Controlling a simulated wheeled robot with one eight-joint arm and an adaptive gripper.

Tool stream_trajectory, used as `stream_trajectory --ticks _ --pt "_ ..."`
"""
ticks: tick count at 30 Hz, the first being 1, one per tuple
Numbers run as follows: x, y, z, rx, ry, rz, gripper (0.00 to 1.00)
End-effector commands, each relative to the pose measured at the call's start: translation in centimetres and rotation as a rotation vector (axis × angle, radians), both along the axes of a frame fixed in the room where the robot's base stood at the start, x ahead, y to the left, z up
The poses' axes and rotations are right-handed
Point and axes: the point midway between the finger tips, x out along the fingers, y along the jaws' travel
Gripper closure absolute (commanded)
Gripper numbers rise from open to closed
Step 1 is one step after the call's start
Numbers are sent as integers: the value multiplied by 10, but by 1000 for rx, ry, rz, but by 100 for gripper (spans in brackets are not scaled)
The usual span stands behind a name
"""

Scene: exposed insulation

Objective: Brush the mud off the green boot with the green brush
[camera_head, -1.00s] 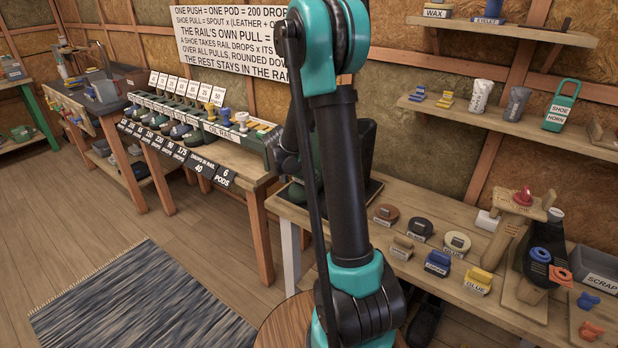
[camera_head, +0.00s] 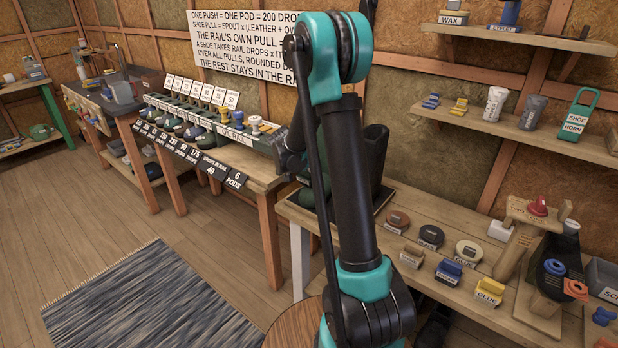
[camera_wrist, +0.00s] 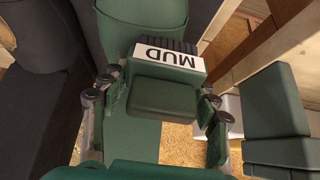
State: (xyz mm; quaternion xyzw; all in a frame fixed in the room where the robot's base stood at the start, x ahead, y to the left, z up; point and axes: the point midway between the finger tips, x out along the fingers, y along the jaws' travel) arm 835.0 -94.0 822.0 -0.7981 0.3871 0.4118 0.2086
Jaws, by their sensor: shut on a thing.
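The green brush (camera_wrist: 163,95) is between the fingers of my gripper (camera_wrist: 155,112) in the wrist view. Its green block faces the camera, with a white MUD label (camera_wrist: 165,60) and dark bristles (camera_wrist: 172,45) beyond. My gripper is shut on it. The green boot (camera_wrist: 140,12) rises right behind the bristles; whether they touch it I cannot tell. In the head view my arm covers most of the green boot, with a little green (camera_head: 307,197) showing left of the arm. Mud on the boot cannot be made out.
A tall dark boot (camera_head: 375,150) stands beside my arm on a dark tray (camera_head: 383,199). The workbench (camera_head: 400,283) holds round tins and labelled blocks to the right. The oil rail (camera_head: 235,136) with knobs stands at left. A rug (camera_head: 160,305) lies on open floor.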

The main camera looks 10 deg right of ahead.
Motion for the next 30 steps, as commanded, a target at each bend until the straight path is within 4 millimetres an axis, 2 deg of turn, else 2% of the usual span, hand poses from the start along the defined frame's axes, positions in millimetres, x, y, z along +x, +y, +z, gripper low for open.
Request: stream_trajectory --ticks 1,2,10,11,30 --pt "3 -5 0 -2 -1 -3 76" --pt "4 -6 0 -2 -1 -3 81" --pt "-4 -14 1 -3 0 -4 81" --pt "-6 -15 1 -3 0 -4 86" --pt "-36 -37 3 -1 2 -5 86"
